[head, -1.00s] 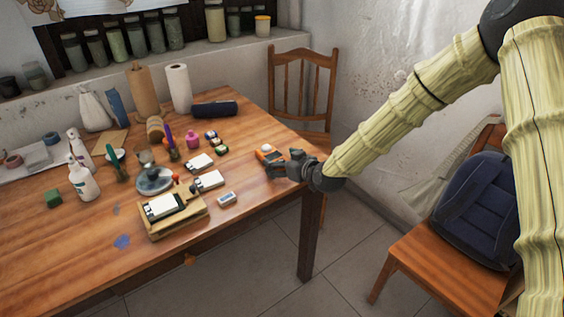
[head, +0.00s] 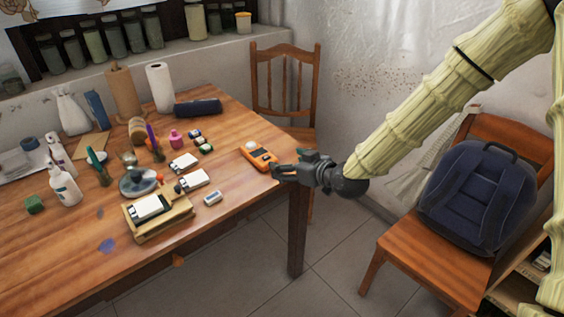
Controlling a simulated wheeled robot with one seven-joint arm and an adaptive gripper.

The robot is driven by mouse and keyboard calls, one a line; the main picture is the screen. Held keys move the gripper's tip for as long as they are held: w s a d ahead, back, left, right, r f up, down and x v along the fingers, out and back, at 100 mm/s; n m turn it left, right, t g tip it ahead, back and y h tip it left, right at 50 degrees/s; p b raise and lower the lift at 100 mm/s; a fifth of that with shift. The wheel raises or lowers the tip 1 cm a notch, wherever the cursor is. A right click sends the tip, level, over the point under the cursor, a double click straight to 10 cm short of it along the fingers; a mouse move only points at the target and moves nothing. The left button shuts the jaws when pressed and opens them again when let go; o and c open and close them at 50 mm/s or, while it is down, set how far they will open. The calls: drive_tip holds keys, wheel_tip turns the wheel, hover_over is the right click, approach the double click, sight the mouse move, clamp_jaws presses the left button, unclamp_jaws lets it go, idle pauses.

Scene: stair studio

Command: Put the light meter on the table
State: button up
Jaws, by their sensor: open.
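The light meter (head: 258,157), orange with a dark display and a white dome, lies on the wooden table (head: 216,226) near its right edge. My gripper (head: 277,171) is at the table's right corner, just right of the meter. Its fingers are open, and their tips are close to the meter's near right end. I cannot tell whether they touch it. My gripper's body hangs past the table edge.
A wooden tray (head: 178,222) with a white-topped item stands near the front edge. Bottles, paper rolls and several small items crowd the table's left and back. A chair (head: 285,87) stands behind; another, at right, holds a dark blue backpack (head: 478,195).

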drive_tip(key=shift+s+d+r, duration=0.1)
drive_tip(key=shift+s+r, duration=0.05)
drive_tip(key=shift+s, duration=0.1)
drive_tip(key=s+d+f+m+g+h, duration=0.2)
drive_tip(key=s+d+f+g, duration=0.1)
drive_tip(key=s+f, duration=0.75)
drive_tip(key=s+d+f+m+g+h, duration=0.25)
drive_tip(key=s+f, duration=0.45)
drive_tip(key=f, duration=0.7)
drive_tip(key=s+d+f+m+g+h, duration=0.1)
drive_tip(key=s+d+f, duration=0.2)
drive_tip(key=s, duration=0.5)
drive_tip(key=s+d+f+m+g+h, duration=0.1)
drive_tip(key=s+d+f, duration=0.3)
drive_tip(key=s, duration=0.4)
drive_tip(key=s+d+f+m+g+h, duration=0.1)
drive_tip(key=s+d+f+g, duration=0.2)
drive_tip(key=s, duration=0.6)
drive_tip(key=shift+d+f, duration=0.35)
drive_tip(key=shift+f, duration=0.6)
drive_tip(key=shift+g+h, duration=0.25)
